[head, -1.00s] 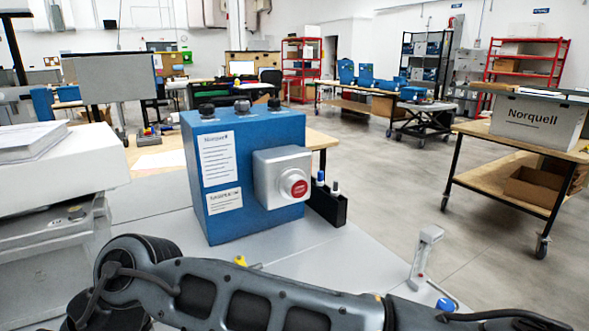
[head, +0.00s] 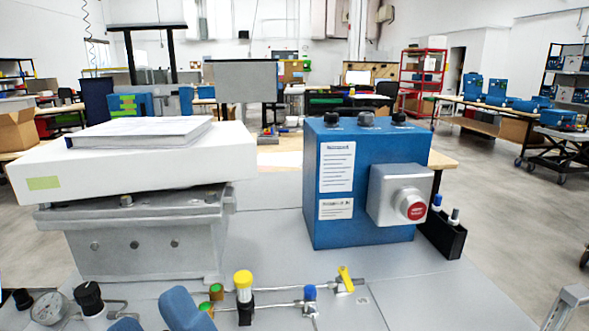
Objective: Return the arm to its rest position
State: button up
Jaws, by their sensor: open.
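My gripper and arm are not in view in the head view, so I cannot see the arm's pose or what the gripper is near. The grey bench top (head: 270,232) in front of me shows with none of my arm over it. A blue Norquell box (head: 335,215) with black knobs and a red button on a grey housing (head: 388,192) stands upright on it.
A grey metal unit (head: 150,250) carries a white slab (head: 210,165) and a thick book (head: 140,132) at left. Valves with a yellow cap (head: 243,280), tubing and a gauge (head: 48,307) line the front. A black holder (head: 443,238) stands right of the box.

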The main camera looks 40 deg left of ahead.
jog(key=w+d+f+m+t+h, duration=0.3)
jog(key=d+f+m+t+h, duration=0.2)
jog(key=d+m+t+h, duration=0.5)
jog(key=w+d+f+m+t+h, duration=0.2)
jog(key=d+f+m+t+h, duration=0.45)
jog(key=d+m+t, duration=0.65)
jog(key=s+d+f+m+g+h, duration=0.2)
jog(key=s+d+f+m+h, duration=0.1)
jog(key=s+d, duration=0.4)
jog(key=s+d+f+m+g+h, duration=0.2)
jog(key=s+d+f+m+h, duration=0.2)
jog(key=d, duration=0.9)
jog(key=s+f+h, duration=0.1)
jog(key=s+h, duration=0.2)
jog(key=h, duration=0.1)
jog(key=shift+d, duration=0.15)
jog(key=shift+s+f, duration=0.1)
